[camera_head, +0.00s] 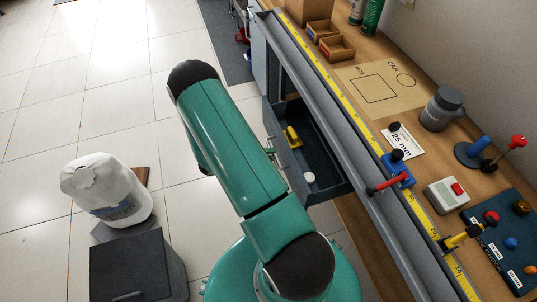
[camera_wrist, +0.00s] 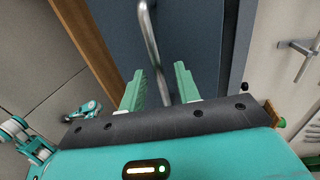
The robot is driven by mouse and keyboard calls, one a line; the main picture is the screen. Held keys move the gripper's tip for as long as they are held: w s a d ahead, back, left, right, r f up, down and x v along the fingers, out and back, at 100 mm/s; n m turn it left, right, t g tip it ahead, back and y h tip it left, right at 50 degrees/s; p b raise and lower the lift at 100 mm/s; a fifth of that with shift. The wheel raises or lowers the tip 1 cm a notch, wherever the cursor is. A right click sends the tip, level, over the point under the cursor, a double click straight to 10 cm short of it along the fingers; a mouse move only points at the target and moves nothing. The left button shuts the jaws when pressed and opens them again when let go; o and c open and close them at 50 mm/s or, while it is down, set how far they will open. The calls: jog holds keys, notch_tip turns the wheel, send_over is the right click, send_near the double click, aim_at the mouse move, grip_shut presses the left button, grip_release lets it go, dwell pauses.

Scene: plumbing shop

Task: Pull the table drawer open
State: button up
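The table drawer (camera_head: 323,147) stands out from under the workbench, its dark inside showing. A yellow object (camera_head: 292,137) and a small white round object (camera_head: 309,177) lie in it. In the wrist view, the blue-grey drawer front (camera_wrist: 205,35) carries a metal bar handle (camera_wrist: 151,42). My gripper (camera_wrist: 158,82) has its two green fingers apart, one on each side of the bar. Gaps show between the fingers and the bar, so it is not clamped. In the head view my arm hides the gripper and most of the handle.
The workbench top (camera_head: 345,62) holds small wooden bins (camera_head: 336,47), a grey jar (camera_head: 441,108), a blue-and-red clamp-like tool (camera_head: 397,172) and a button box (camera_head: 445,195). The tiled floor (camera_head: 90,80) is open at upper left.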

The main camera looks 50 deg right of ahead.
jog(key=v, duration=1.3)
jog(key=shift+w+a, duration=0.15)
